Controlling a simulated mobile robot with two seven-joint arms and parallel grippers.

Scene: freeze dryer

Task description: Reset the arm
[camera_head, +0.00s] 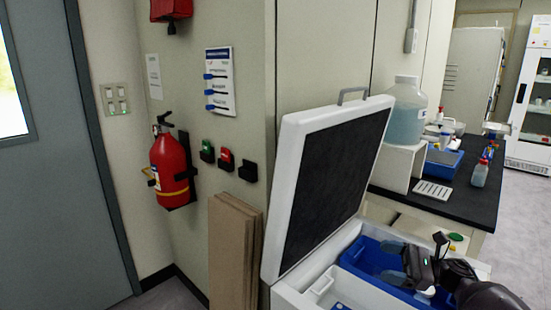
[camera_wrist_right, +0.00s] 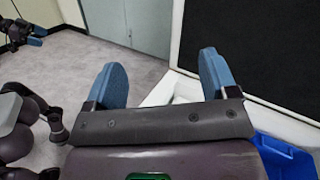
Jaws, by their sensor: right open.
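My right gripper (camera_head: 393,262) is at the lower right of the head view, over the open white chest (camera_head: 290,296) and its blue bin (camera_head: 362,262). In the right wrist view its blue fingers (camera_wrist_right: 163,75) stand wide apart with nothing between them. The chest's dark-lined lid (camera_head: 330,165) is raised; its dark face also shows in the wrist view. My left gripper (camera_wrist_right: 36,36) shows small at the upper left of the wrist view, with blue tips; its opening is unclear. It is outside the head view.
A black-topped bench (camera_head: 455,195) with a large bottle (camera_head: 407,112), a blue tray (camera_head: 442,162) and a white rack (camera_head: 433,192) stands behind the chest. A fire extinguisher (camera_head: 170,165) hangs on the left wall. Brown boards (camera_head: 232,255) lean beside the chest.

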